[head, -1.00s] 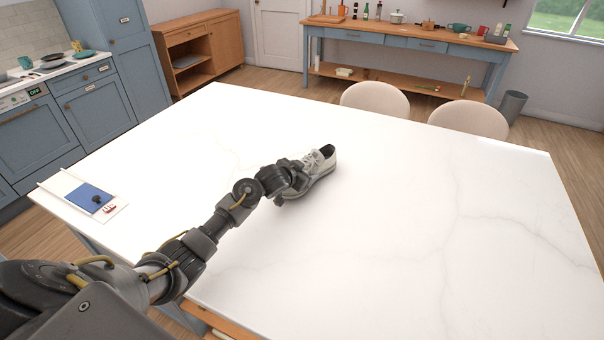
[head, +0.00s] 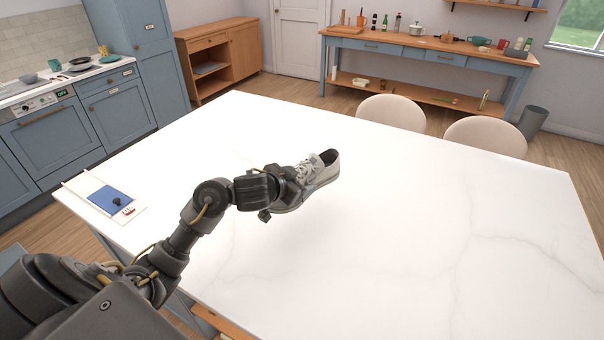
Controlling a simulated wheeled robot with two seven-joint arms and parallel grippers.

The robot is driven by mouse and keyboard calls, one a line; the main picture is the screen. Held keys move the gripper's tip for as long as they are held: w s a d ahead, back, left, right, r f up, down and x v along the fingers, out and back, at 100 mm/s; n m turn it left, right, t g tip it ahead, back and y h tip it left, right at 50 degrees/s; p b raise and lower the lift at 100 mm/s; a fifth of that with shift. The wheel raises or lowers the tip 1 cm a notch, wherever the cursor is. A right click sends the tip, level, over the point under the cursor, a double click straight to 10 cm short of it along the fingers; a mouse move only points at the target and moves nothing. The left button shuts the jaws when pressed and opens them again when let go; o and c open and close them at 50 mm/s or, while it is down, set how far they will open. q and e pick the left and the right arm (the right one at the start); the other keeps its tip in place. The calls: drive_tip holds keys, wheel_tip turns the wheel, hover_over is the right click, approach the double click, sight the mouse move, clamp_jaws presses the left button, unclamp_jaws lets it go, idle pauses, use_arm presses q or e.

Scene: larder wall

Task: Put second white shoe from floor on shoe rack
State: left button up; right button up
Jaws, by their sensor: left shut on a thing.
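A white shoe (head: 325,172) with pale laces shows near the middle of the head view. My left gripper (head: 292,186) is shut on it at its laced front part, and the gripper hides some of the shoe. The shoe is held over the white marble-look table (head: 420,240); I cannot tell the exact gap to the top. My right gripper is not in view. No other white shoe and no sure shoe rack show.
Two beige chairs (head: 392,113) stand behind the table. A wooden open-shelf cabinet (head: 212,68) and a blue workbench (head: 430,53) stand at the back. The tabletop's right side is bare.

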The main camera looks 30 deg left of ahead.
sight(308, 182)
use_arm(q)
drive_tip(key=shift+s+r, duration=0.15)
drive_tip(key=shift+s, duration=0.1)
drive_tip(key=shift+d, duration=0.2)
drive_tip(key=d, duration=0.1)
drive_tip(key=d+m+h, duration=0.1)
drive_tip(key=d+r+m+h, duration=0.1)
drive_tip(key=shift+s, duration=0.25)
drive_tip(key=s+d+f+m+g+h+b, duration=0.4)
drive_tip(key=s+d+m+h, duration=0.3)
drive_tip(key=s, duration=0.5)
drive_tip(key=shift+s+d+f+m+g+h+b, duration=0.15)
drive_tip(key=shift+s+d+m+g+h+b, duration=0.25)
drive_tip(key=shift+d+m, duration=0.45)
drive_tip(key=shift+d, duration=0.1)
